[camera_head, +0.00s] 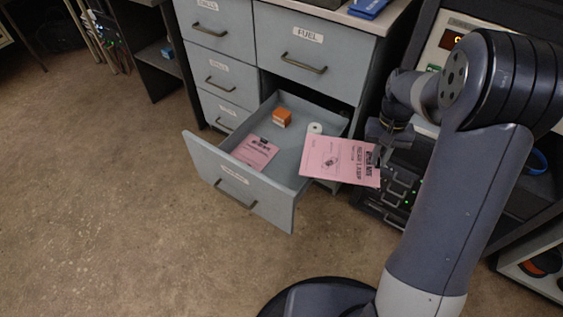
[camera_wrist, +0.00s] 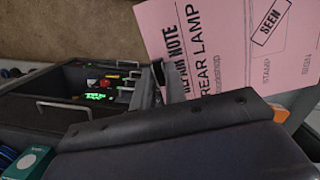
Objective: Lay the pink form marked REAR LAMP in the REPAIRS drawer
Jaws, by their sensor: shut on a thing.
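My gripper (camera_head: 379,155) is shut on the right edge of a pink form (camera_head: 338,160). In the wrist view the form (camera_wrist: 225,55) reads REPAIR NOTE, REAR LAMP, with a SEEN stamp, and a gripper finger (camera_wrist: 165,82) shows at its edge. In the head view the form hangs out flat to the left, across the right wall of an open grey drawer (camera_head: 240,187). Its left part overlaps the drawer's inside; its height above the floor of the drawer is hard to tell. The drawer's front label is too small to read.
In the drawer lie another pink form (camera_head: 255,152) at the front left, an orange box (camera_head: 282,117) at the back and a white roll (camera_head: 315,128). A closed FUEL drawer (camera_head: 310,52) is above. Dark equipment (camera_head: 395,190) with handles stands close at right.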

